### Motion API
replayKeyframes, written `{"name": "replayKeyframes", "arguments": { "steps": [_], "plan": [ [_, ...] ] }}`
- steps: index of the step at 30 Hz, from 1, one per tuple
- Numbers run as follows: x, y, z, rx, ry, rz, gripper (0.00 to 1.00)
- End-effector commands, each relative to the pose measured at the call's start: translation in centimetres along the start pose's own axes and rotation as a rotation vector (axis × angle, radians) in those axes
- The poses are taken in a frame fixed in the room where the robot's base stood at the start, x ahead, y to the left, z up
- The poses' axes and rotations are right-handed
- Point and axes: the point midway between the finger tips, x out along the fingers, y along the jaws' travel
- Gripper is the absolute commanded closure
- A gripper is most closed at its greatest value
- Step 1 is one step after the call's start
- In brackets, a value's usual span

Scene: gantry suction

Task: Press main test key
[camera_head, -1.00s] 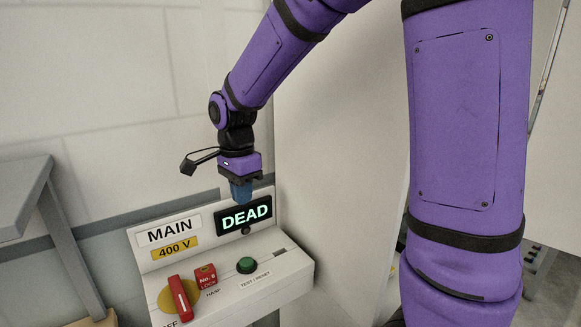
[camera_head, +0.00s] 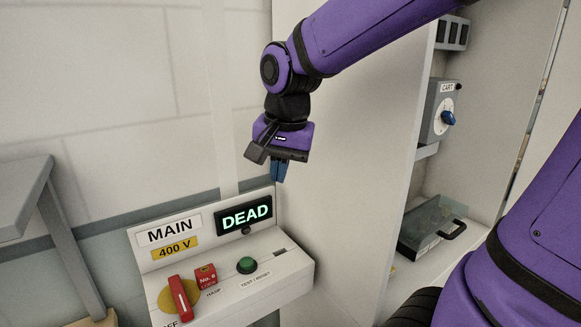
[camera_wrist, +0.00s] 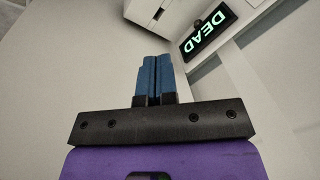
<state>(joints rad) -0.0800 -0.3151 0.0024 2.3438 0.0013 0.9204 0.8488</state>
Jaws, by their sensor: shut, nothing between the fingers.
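The main control box (camera_head: 285,284) is a white sloped panel at the lower left of the head view, marked MAIN and 400 V. Its green round key (camera_head: 246,265), labelled TEST / RESET, sits on the front ledge. The display (camera_head: 244,216) reads DEAD in lit green letters; it also shows tilted in the wrist view (camera_wrist: 207,30). My gripper (camera_head: 278,172) has its blue fingers shut and empty, pointing down, above and behind the box's right end, apart from it. In the wrist view the closed fingers (camera_wrist: 154,74) touch nothing.
A red rotary handle (camera_head: 180,298) and a red No. 6 lock (camera_head: 206,275) are left of the green key. A grey bench (camera_head: 22,195) stands at the left. A pale partition (camera_head: 345,150) is right of my gripper. Beyond it are a CART switch box (camera_head: 440,108) and a dark-lidded case (camera_head: 432,228).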

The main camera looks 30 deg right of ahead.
Motion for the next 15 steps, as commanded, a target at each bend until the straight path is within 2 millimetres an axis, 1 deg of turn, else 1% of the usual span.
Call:
{"name": "replayKeyframes", "arguments": {
  "steps": [6,15],
  "plan": [
    [-1.2,1.4,0.8,-0.110,0.030,-0.027,1.00],
    [-1.6,2.0,1.1,-0.163,0.044,-0.037,1.00]
  ]
}}
